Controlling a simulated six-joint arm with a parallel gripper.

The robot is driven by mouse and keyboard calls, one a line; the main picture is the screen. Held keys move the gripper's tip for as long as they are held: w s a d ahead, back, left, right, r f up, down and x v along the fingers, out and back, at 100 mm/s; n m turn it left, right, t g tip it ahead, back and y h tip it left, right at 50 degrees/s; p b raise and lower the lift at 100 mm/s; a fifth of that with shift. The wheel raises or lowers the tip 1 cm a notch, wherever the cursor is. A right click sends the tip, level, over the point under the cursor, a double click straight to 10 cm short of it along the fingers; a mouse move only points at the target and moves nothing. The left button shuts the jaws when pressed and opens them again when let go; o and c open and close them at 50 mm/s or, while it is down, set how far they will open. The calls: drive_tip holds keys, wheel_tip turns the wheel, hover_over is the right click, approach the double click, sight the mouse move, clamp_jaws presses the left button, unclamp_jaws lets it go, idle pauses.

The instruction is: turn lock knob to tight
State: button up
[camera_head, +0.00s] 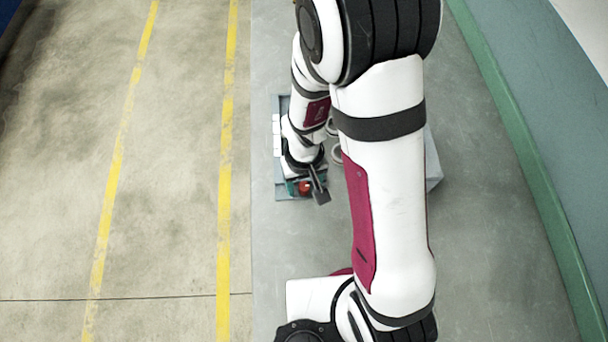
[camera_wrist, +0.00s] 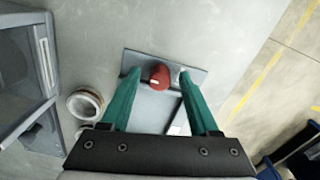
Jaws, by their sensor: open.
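The lock knob (camera_wrist: 160,76) is a small red rounded piece at the near side of a blue-grey base plate (camera_wrist: 140,60) in the wrist view. My gripper (camera_wrist: 161,71) is open, with its two green fingers on either side of the knob. Gaps show between the knob and both fingertips, so I see no grip on it. In the head view the red knob (camera_head: 304,187) shows beside my gripper (camera_head: 312,188), low over the plate. My wrist and forearm cover much of the plate there. The knob's turn position cannot be told.
A round ring-like part (camera_wrist: 85,103) lies left of the fingers in the wrist view. A grey box-shaped unit (camera_wrist: 25,75) stands farther left. The grey table (camera_head: 480,220) is bare to the right in the head view. Floor with yellow lines (camera_head: 228,150) lies left of the table.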

sight(304, 186)
clamp_jaws()
idle(0.3)
drive_tip(key=shift+m, duration=2.8)
unclamp_jaws()
wheel_tip(304, 186, up, 16)
